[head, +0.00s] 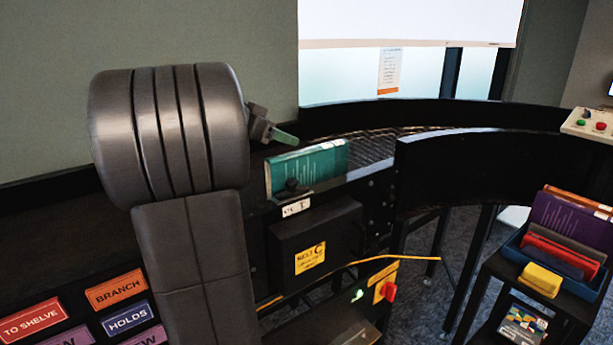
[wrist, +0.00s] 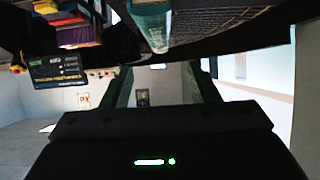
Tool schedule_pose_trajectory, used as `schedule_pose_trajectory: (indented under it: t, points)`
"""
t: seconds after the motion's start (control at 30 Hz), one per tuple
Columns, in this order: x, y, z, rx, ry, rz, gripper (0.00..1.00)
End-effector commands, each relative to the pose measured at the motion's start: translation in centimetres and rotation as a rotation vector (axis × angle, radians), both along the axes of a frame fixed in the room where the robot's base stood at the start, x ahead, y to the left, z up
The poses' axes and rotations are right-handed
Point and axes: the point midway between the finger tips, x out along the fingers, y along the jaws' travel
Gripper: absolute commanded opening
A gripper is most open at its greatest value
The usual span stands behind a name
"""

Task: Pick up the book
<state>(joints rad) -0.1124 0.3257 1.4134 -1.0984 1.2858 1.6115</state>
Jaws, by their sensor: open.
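The teal book (head: 312,168) stands on edge on the dark roller conveyor, in the middle of the head view. In the wrist view, which looks upside down, a teal block that appears to be the book (wrist: 152,22) hangs at the top centre. My gripper (head: 285,138) shows only partly in the head view, just above the book's left end, with the rest behind my arm. In the wrist view my gripper (wrist: 162,88) has its two fingers spread apart with nothing between them. The book is outside the fingers.
The conveyor's curved black side wall (head: 480,165) rises to the right of the book. A black box with a yellow label (head: 310,257) sits below it. A cart with a blue bin (head: 575,282) of books stands at the right. A control panel (head: 590,124) is at the far right.

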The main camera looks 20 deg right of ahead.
Motion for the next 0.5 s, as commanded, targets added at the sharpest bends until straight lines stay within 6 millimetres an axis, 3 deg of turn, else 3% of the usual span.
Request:
schedule_pose_trajectory:
  t: [0.1, 0.5]
  points:
    - [0.6, -1.7, -0.9, 0.000, 0.003, -0.002, 0.55]
    - [1.5, -4.8, -3.5, 0.002, 0.006, -0.002, 0.55]
